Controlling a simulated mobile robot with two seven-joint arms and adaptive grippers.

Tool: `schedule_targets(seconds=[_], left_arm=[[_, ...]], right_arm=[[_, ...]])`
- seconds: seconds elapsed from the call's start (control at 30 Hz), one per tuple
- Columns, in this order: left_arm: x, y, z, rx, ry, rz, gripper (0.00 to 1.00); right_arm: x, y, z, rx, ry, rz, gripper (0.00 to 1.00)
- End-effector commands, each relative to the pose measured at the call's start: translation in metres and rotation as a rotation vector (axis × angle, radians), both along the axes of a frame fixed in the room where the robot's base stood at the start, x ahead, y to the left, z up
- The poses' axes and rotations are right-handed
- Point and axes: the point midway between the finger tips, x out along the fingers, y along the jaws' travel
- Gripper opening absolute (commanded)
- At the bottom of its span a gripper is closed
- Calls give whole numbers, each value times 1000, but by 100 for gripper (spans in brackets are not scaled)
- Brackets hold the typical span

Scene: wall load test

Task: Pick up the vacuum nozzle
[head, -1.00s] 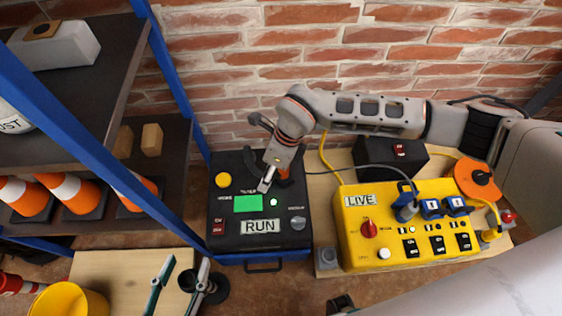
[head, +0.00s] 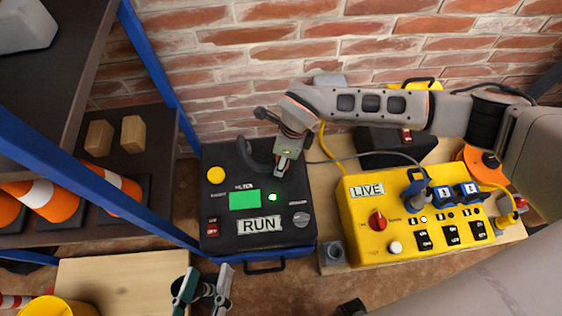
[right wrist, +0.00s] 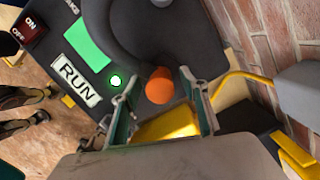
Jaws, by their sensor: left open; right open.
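The vacuum nozzle seems to be the orange tip (right wrist: 160,85) on a dark curved hose (right wrist: 118,28) in the right wrist view. The hose also arches over the black RUN box (head: 222,172) in the head view, where my right gripper hides the orange tip. My right gripper (head: 283,166) points down over the back right of that box. In the right wrist view its open fingers (right wrist: 155,92) stand on either side of the orange tip; contact cannot be told. My left gripper (head: 203,287) is open and empty, low in front of the box.
A yellow LIVE panel (head: 365,222) with switches and plugs stands on the bench to the right. A blue shelf post (head: 150,70) and shelves with striped cones (head: 55,203) are at left. A yellow bucket (head: 50,308) is at bottom left. A brick wall closes the back.

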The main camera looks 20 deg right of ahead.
Motion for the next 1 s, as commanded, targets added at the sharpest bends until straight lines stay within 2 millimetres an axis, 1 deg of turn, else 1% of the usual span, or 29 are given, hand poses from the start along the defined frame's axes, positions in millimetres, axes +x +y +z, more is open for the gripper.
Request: schedule_targets(seconds=[0.2,0.23,0.27,0.3,0.37,0.4,0.67,0.77,0.87,0.9,0.93,1.0], left_arm=[[1,-1,2,-5,-3,2,41],[1,-1,2,-5,-3,2,41],[1,0,2,-5,-3,2,41],[1,0,2,-5,-4,1,41],[1,0,2,-4,-4,2,41],[1,0,2,-4,-4,2,41],[1,0,2,-3,-4,2,41],[3,0,5,4,-12,-1,41],[7,3,12,34,-34,-9,41],[9,5,15,57,-45,-14,41],[10,9,15,85,-50,-25,41],[11,22,13,181,-65,-58,41]], right_arm=[[2,0,3,1,-6,0,44],[2,1,3,1,-6,0,39],[2,1,3,1,-6,0,31],[2,0,3,1,-6,0,21],[2,1,3,2,-5,1,5],[2,0,2,1,-4,1,0],[2,1,3,1,-4,1,0],[3,1,8,1,-6,1,0],[5,1,23,1,-12,2,0],[6,1,31,2,-15,2,0],[6,1,38,1,-18,2,0],[8,1,57,1,-23,2,0]])
